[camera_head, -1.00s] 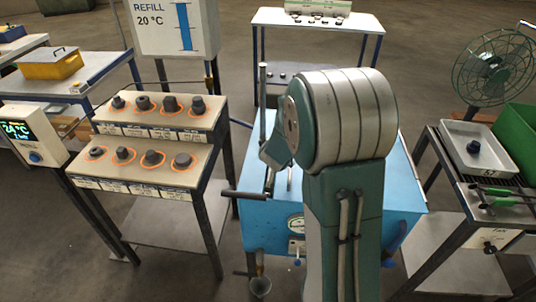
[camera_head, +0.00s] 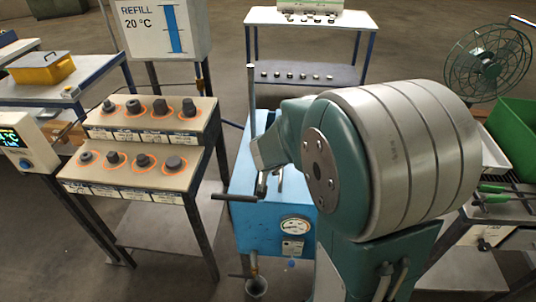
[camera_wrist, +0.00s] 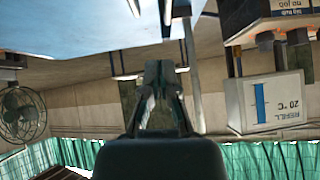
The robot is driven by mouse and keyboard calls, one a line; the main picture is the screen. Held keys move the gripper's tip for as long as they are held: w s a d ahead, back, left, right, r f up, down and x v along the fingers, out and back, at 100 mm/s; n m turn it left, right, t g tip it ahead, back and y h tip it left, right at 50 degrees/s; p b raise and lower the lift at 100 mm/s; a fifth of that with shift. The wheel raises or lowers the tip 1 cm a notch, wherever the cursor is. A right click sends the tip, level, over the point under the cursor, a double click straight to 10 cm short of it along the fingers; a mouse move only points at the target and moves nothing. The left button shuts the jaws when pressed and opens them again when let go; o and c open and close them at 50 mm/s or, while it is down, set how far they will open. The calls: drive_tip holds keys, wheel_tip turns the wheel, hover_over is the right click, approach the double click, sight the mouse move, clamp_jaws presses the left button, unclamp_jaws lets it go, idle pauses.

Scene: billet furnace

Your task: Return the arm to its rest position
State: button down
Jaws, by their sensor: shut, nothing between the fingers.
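My arm with its teal links and grey ribbed joint fills the middle right of the head view. My gripper (camera_wrist: 160,72) shows in the wrist view as dark fingers, shut and empty, pointing up the picture. The wrist view is upside down, with the refill sign (camera_wrist: 275,103) inverted at right. The blue tank (camera_head: 258,195) with a gauge stands behind and left of the arm in the head view.
A stepped rack (camera_head: 150,180) with several dark parts stands left of the tank. A fan (camera_head: 490,62), a green bin (camera_head: 516,140) and a bench are at right, partly behind my arm. A white table (camera_head: 310,20) stands at the back. Open floor lies between.

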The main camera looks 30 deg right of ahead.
drive_tip(key=s+a+r+n+t+y, duration=0.1)
drive_tip(key=s+a+r+n+y, duration=0.15)
drive_tip(key=a+r, duration=0.3)
drive_tip(key=s+a+r+n+t+y, duration=0.1)
drive_tip(key=s+a+r+n+y, duration=0.2)
drive_tip(key=a, duration=0.4)
drive_tip(key=s+a+r+n+g+h, duration=0.1)
drive_tip(key=s+g, duration=0.3)
drive_tip(key=s, duration=1.3)
drive_tip(key=shift+s+a+r+n, duration=0.15)
drive_tip(key=shift+s+r+n, duration=0.2)
drive_tip(key=shift+r, duration=0.45)
